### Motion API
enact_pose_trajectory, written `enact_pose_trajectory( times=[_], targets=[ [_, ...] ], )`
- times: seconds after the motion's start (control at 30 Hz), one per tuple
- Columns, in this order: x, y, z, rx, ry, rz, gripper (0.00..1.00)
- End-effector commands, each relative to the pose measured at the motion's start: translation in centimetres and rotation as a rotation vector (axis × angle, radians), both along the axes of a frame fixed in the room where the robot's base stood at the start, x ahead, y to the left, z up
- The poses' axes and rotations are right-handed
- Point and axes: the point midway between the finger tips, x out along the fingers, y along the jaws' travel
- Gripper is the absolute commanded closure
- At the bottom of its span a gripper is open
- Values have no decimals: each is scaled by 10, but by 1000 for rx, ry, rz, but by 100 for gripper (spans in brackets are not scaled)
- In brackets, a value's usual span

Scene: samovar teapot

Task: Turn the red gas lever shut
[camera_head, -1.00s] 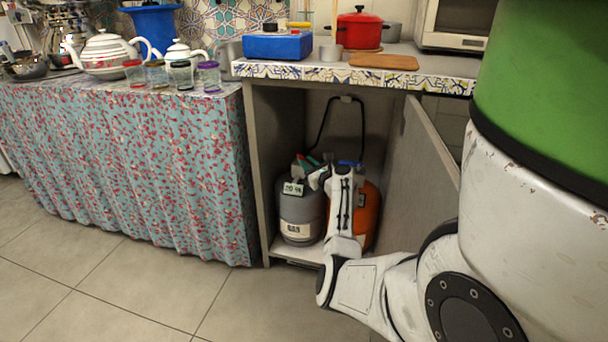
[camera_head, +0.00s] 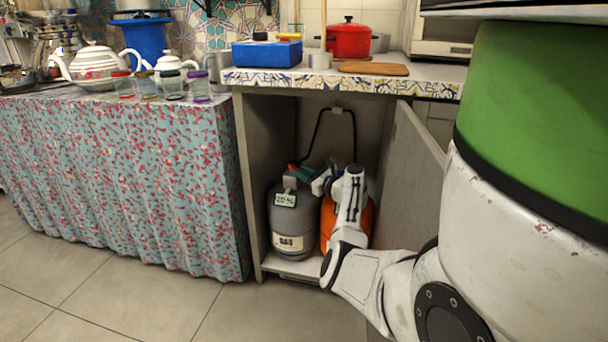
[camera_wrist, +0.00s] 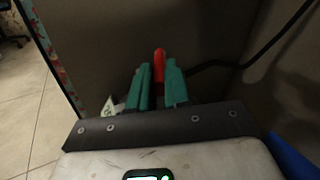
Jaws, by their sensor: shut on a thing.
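The red gas lever (camera_wrist: 159,66) shows in the wrist view between the two green fingers of my gripper (camera_wrist: 160,84), which are shut on it. In the head view my gripper (camera_head: 302,171) is inside the open cabinet, above the grey gas cylinder (camera_head: 291,222). A small red tip shows there beside the green fingers. The cylinder stands upright on the cabinet floor and bears a white tag. The valve under the fingers is mostly hidden.
An orange cylinder (camera_head: 327,222) stands right of the grey one, partly behind my arm. A black hose (camera_head: 318,131) runs along the cabinet's back. The cabinet door (camera_head: 408,170) is open at the right. A patterned curtain (camera_head: 120,185) hangs at the left.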

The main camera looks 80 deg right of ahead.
Motion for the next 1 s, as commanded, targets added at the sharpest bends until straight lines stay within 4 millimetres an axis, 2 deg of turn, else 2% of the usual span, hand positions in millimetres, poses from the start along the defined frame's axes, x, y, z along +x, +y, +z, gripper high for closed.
enact_pose_trajectory(
  times=[0.03, 0.3, 0.67, 1.0],
  targets=[
    [1, 0, -1, 1, 3, 0, 82],
    [1, 0, 0, 0, 1, 0, 57],
    [2, 2, 1, -1, 2, -25, 57],
    [10, 10, 3, 1, 4, -224, 57]
  ],
)
